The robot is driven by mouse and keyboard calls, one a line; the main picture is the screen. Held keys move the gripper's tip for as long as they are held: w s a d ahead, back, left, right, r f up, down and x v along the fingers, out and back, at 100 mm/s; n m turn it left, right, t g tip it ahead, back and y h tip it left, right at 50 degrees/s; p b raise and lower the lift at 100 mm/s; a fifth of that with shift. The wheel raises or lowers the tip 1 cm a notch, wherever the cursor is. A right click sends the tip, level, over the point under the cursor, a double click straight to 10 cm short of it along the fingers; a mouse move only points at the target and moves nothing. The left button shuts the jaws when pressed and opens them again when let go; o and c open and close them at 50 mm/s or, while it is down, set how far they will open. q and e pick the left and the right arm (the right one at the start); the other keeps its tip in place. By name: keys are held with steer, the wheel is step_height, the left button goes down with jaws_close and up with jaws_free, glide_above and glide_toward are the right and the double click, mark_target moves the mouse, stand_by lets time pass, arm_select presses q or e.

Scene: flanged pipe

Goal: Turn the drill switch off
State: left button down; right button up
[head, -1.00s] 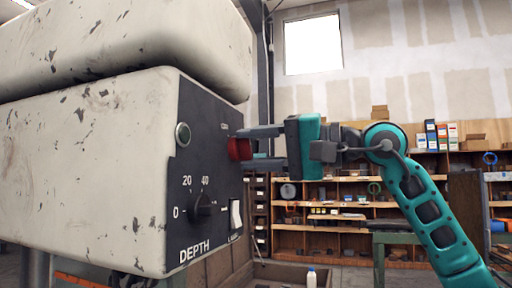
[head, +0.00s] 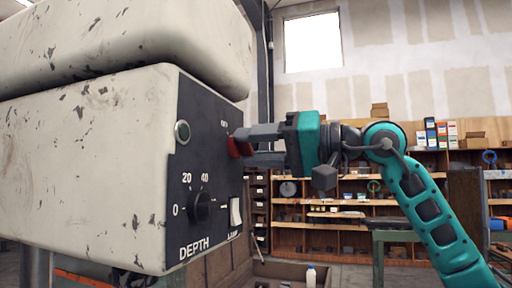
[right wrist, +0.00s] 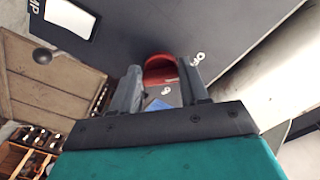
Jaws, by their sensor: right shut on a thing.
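The drill's white, chipped housing (head: 85,165) fills the left of the head view, with a dark control panel (head: 215,165) on its side. A red switch knob (head: 238,146) sticks out near the panel's upper right edge. My right gripper (head: 248,144) reaches in from the right and is shut on the red knob. In the right wrist view the red knob (right wrist: 160,70) shows between the two grey fingers of the gripper (right wrist: 162,80), partly hidden by them. Small white markings (right wrist: 197,59) sit beside it. My left gripper is not in view.
Wooden shelves (head: 345,205) with boxes stand behind. The space around my right arm looks open.

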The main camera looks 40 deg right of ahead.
steer(key=o, duration=1.1)
steer(key=shift+c, duration=0.2)
steer(key=shift+s+d, duration=0.1)
steer(key=shift+s+d+f+b, duration=0.15)
steer(key=shift+s+b, duration=0.1)
steer(key=shift+b, duration=0.15)
steer(key=b+v, duration=0.5)
steer(key=v, duration=0.7)
